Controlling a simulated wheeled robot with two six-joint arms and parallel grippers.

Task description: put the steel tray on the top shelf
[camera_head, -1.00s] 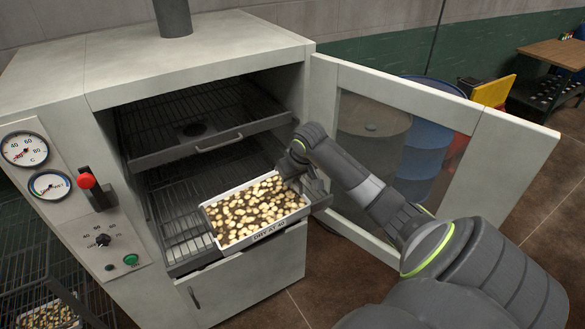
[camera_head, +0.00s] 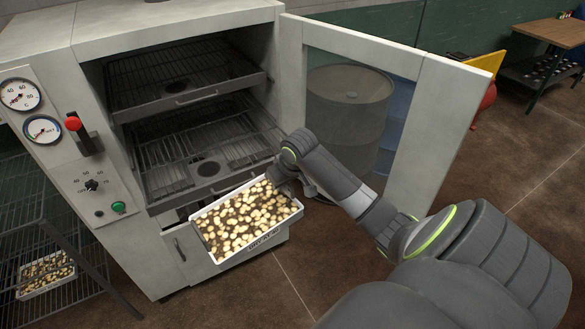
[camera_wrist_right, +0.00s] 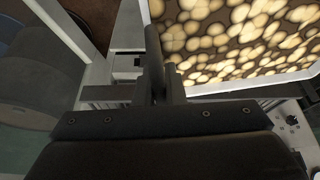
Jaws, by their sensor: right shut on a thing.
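The steel tray (camera_head: 238,253), pale-rimmed and full of light slices on a dark bed, hangs in front of the drying cabinet, near the lower shelf's front edge. My right gripper (camera_head: 286,184) is shut on its right rim. In the right wrist view the gripper's fingers (camera_wrist_right: 163,85) close on the edge of the tray (camera_wrist_right: 235,85), which runs off the top right. The top shelf (camera_head: 135,112), a wire rack with a handled front, is empty inside the cabinet. The lower shelf (camera_head: 165,178) below it is also empty. My left gripper is not in view.
The cabinet door (camera_head: 440,105) stands open to the right, with a drum (camera_head: 345,110) behind its glass. Gauges and a red-handled switch (camera_head: 76,126) are on the cabinet's left front. A wire rack (camera_head: 50,225) with another tray (camera_head: 45,276) stands at left.

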